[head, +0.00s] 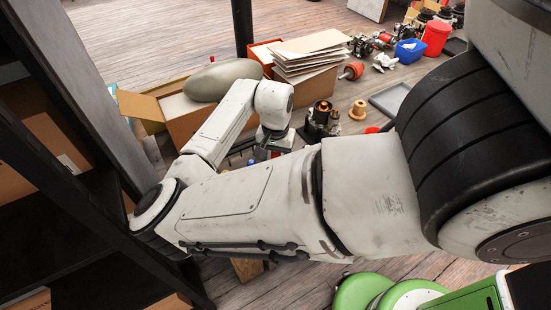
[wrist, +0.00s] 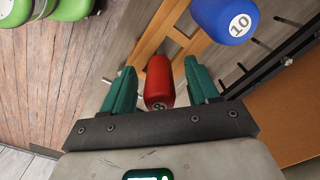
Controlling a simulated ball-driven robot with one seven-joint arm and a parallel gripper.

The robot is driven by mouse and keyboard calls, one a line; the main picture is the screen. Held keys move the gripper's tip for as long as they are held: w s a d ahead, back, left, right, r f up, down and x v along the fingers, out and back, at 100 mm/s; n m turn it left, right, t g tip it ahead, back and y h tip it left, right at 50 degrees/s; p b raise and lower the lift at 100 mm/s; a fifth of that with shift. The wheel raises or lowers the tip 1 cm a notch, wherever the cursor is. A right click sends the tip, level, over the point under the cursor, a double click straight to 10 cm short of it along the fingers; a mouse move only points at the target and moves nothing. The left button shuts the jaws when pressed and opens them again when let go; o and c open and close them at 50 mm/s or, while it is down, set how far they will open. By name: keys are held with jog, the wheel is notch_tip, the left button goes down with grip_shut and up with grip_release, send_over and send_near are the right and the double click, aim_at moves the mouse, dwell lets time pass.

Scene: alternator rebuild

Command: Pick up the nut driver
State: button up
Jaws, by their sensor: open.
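A nut driver with a red handle (wrist: 158,78) shows in the wrist view between the two green fingers of my gripper (wrist: 159,67). A number is on its end but is hard to read. The fingers are apart, with visible gaps on both sides of the red handle. A second driver with a blue handle (wrist: 224,18), marked 10, is just beyond the right finger. The lower ends of both drivers are hidden. In the head view my arm covers most of this area.
A wooden frame (wrist: 149,45) is by the handles, and a dark rack with pegs (wrist: 275,68) is at right. In the head view, cardboard boxes (head: 186,118), a copper-wound part (head: 321,113) and a grey tray (head: 388,99) lie beyond my arm. A dark shelf (head: 75,215) is at left.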

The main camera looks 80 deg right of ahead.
jog(key=shift+f, duration=0.35)
jog(key=shift+c, duration=0.2)
grip_shut()
